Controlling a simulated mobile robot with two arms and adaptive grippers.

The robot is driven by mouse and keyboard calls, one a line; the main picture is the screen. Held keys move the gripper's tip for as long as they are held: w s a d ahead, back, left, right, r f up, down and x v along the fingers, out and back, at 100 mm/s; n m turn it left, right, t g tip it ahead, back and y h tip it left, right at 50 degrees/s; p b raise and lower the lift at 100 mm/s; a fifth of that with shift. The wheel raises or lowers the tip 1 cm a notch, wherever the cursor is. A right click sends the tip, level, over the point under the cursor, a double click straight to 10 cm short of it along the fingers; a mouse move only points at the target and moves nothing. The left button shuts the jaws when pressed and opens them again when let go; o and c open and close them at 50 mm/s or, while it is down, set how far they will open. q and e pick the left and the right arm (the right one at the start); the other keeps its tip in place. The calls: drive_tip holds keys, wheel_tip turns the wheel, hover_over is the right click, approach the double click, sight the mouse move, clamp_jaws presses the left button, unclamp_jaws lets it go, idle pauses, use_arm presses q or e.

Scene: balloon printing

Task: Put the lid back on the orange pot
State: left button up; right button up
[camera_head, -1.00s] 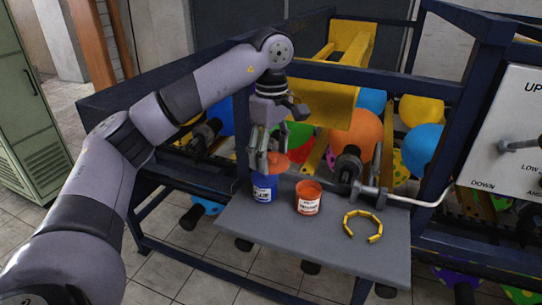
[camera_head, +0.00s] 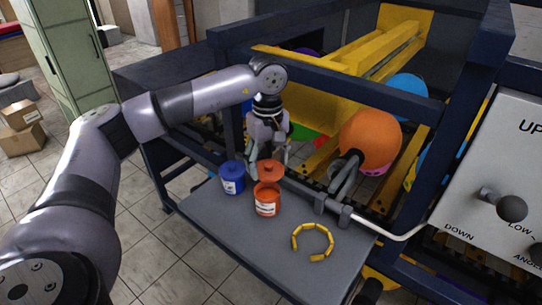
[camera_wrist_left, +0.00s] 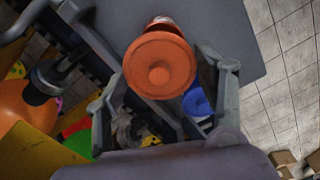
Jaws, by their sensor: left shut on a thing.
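The orange pot (camera_head: 267,201) stands upright on the grey shelf with its top open and a white label on its front. My left gripper (camera_head: 268,163) is shut on the round orange lid (camera_head: 270,172), just above and behind the pot's rim. A small offset between lid and pot shows. In the left wrist view the lid (camera_wrist_left: 160,66), with its central knob, fills the space between the fingers and hides most of the orange pot (camera_wrist_left: 164,22). My right gripper is in neither view.
A blue pot (camera_head: 232,180) stands close to the left of the orange pot. A yellow segmented ring (camera_head: 312,242) lies on the grey shelf (camera_head: 240,225) to the right. A metal rod (camera_head: 385,232) and dark blue frame bars (camera_head: 350,80) bound the back.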

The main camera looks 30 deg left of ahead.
use_arm(q)
drive_tip(key=shift+s+a+f+b, duration=0.25)
drive_tip(key=shift+a+f+b, duration=0.05)
drive_tip(key=shift+f, duration=0.6)
drive_tip(key=shift+f+b, duration=0.4)
drive_tip(key=shift+b, duration=0.05)
wheel_tip(320, 180, down, 3)
drive_tip(key=shift+w+d+f+b, duration=0.1)
drive_tip(key=shift+w+d+b, duration=0.05)
drive_tip(key=shift+b, duration=0.9)
drive_tip(key=shift+f, duration=0.2)
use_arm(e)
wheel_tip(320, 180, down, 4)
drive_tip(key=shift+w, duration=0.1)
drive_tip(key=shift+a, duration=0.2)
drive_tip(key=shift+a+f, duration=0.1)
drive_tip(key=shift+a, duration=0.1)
use_arm(q)
drive_tip(key=shift+b, duration=0.35)
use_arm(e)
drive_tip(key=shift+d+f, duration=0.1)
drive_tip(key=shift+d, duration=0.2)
